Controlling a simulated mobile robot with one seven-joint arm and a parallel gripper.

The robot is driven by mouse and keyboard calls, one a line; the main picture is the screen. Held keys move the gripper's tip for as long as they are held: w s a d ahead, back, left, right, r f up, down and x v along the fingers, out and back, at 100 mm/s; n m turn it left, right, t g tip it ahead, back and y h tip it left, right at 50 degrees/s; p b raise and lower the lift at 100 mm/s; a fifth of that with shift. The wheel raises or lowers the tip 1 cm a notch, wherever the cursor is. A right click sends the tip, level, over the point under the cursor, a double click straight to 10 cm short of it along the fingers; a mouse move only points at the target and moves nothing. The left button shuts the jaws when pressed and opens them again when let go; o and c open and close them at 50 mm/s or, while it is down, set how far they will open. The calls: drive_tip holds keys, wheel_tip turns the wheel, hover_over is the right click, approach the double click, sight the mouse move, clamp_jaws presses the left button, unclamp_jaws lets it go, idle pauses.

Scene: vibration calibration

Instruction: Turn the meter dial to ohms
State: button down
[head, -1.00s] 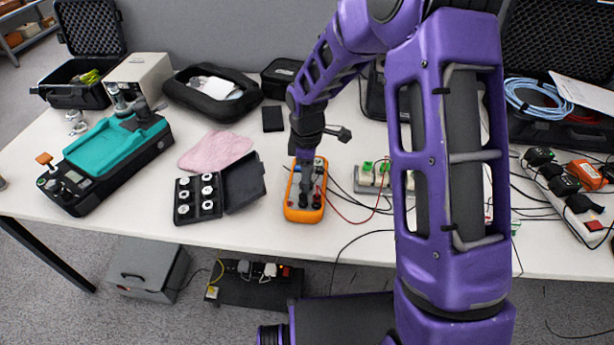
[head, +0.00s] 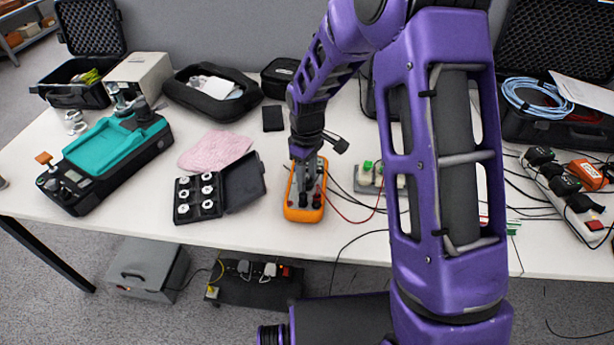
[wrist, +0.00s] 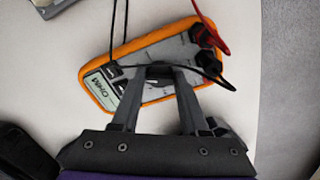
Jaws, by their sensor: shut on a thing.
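The orange-edged meter (head: 291,211) lies flat on the table in the head view, below my arm. In the wrist view the meter (wrist: 150,49) shows its grey face, a small display (wrist: 103,88) with dark letters that look like "OHM", and black and red plugs (wrist: 203,36) at its far end. My gripper (wrist: 157,72) points down at the middle of the meter's face, and its fingers are shut on the dark dial (wrist: 158,71). The dial is mostly hidden between the fingertips, so its pointer cannot be read.
Red and black leads (head: 352,219) run from the meter to the right. An open black case of white round pieces (head: 184,212) lies to the left, with a pink cloth (head: 215,150) behind it. A board with green connectors (head: 368,166) stands to the right.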

sight(307, 180)
drive_tip(key=shift+m, duration=1.2)
drive_tip(key=shift+c, duration=2.1)
unclamp_jaws()
wheel_tip(307, 180, up, 18)
drive_tip(key=p, duration=0.2)
drive_tip(key=shift+f+p, duration=0.25)
drive_tip(key=shift+p, duration=0.1)
